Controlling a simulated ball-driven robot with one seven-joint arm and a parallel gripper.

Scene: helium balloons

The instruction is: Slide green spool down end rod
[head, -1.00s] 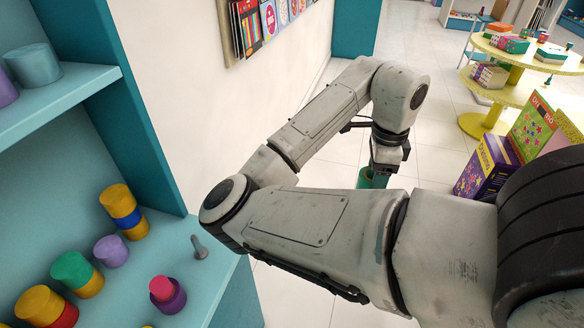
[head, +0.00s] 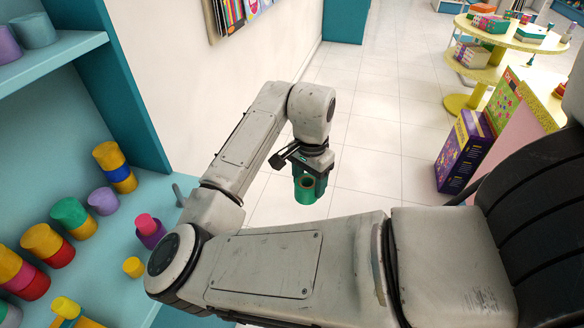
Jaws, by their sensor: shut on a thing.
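My gripper (head: 311,178) hangs at the end of my bent arm, in the middle of the head view, over the white floor. It is shut on a green spool (head: 304,192), a short cylinder with a brownish hole in its near end. The spool is tilted and held clear of everything in view. A small grey upright peg (head: 179,194) stands at the right edge of the teal shelf, partly hidden by my arm; I cannot tell whether it is the end rod.
The teal shelf (head: 118,225) at left holds several coloured cylinders, among them a green-and-yellow stack (head: 74,217) and a pink-and-purple one (head: 149,231). A purple box (head: 463,152) and round yellow tables (head: 514,38) stand at right. The floor beyond my gripper is clear.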

